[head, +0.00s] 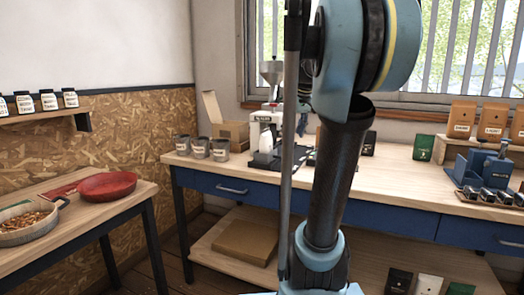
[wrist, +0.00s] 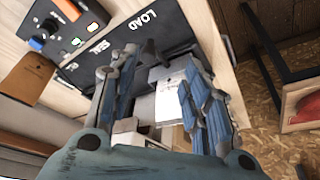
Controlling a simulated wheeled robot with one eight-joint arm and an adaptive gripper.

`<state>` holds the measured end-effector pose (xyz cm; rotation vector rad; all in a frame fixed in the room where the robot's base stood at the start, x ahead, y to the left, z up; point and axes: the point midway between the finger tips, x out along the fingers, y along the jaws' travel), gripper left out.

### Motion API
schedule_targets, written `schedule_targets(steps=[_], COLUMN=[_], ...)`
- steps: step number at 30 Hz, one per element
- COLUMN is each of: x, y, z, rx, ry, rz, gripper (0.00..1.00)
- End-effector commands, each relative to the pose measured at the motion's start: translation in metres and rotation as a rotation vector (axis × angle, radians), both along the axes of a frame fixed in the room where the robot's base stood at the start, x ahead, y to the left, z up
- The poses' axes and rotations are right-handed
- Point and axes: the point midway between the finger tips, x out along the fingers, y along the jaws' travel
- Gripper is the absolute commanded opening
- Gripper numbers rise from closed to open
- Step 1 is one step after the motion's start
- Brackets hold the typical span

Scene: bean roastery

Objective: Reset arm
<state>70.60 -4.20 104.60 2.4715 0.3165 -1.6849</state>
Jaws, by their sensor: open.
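My gripper (wrist: 160,62) shows in the wrist view with its two blue-grey fingers apart. It is open, and I see nothing gripped. A white box-like object (wrist: 168,104) shows between and beyond the fingers; its distance from them is hard to judge. A dark mat or panel (wrist: 110,45) marked "LOAD" and "SEAL" lies past the fingertips. In the head view my arm (head: 338,185) stands upright across the middle, with a large blue joint at the top.
The long workbench (head: 405,190) holds grey canisters (head: 202,148), an open carton (head: 232,132), a grinder-like machine (head: 268,120), brown bags (head: 492,120) and a blue device (head: 485,168). A side table at left holds a red pan (head: 106,186) and a bowl of beans (head: 28,224).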

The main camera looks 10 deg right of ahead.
Motion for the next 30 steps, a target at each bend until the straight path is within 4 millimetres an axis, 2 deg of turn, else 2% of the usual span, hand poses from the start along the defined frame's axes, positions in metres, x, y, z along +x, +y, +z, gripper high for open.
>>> schedule_targets(steps=[9,21,27,30], x=[-0.103,-0.226,-0.263,-0.271], y=[0.028,0.042,0.043,0.042], z=[-0.089,-0.222,-0.269,-0.280], rx=[-0.003,-0.025,-0.035,-0.037], ry=[0.070,0.149,0.170,0.176], rz=[-0.069,-0.175,-0.214,-0.225], gripper=[0.44,0.44,0.44,0.44])
